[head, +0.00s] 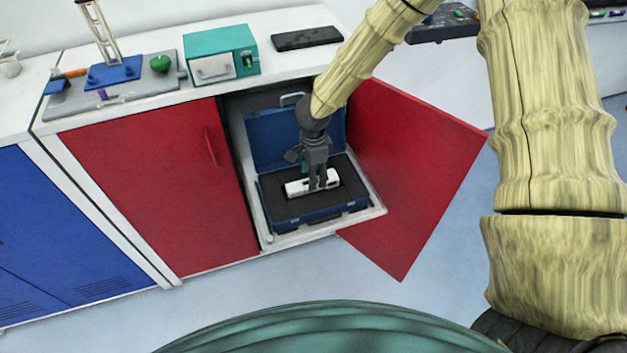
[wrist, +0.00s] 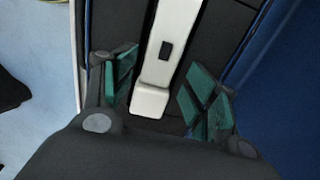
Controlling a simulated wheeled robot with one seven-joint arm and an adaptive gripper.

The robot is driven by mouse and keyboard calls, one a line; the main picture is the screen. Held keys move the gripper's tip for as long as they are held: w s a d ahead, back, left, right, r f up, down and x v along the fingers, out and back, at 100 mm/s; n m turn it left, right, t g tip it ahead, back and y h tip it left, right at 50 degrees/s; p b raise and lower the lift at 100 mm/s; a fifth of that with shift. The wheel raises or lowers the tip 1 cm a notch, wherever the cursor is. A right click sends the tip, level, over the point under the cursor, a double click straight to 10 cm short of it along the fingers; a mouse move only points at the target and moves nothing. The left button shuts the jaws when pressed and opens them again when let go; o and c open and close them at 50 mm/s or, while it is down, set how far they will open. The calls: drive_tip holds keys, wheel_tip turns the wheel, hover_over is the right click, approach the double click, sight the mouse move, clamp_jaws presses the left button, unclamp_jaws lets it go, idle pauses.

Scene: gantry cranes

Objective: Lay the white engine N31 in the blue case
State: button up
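The white engine N31 (head: 297,188) lies flat on the dark lining of the open blue case (head: 268,142), inside the cabinet. My gripper (head: 317,187) points down over the engine, with its fingers at the engine's middle and right part. In the wrist view, the white engine (wrist: 172,45) runs lengthwise between the two green-padded fingers of my gripper (wrist: 163,88). A dark gap shows on each side of the engine, so the fingers are open and apart from it. I cannot read any marking on the engine.
The case stands on a white shelf (head: 292,237) with its lid raised at the back. A red door (head: 410,165) hangs open at the right; another red door (head: 165,190) is shut at the left. A teal box (head: 232,42) and a dark slab (head: 306,38) are on the counter.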

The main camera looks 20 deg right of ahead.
wheel_tip(320, 180, up, 10)
drive_tip(key=b, duration=0.1)
drive_tip(key=shift+f, duration=0.15)
idle(1.2)
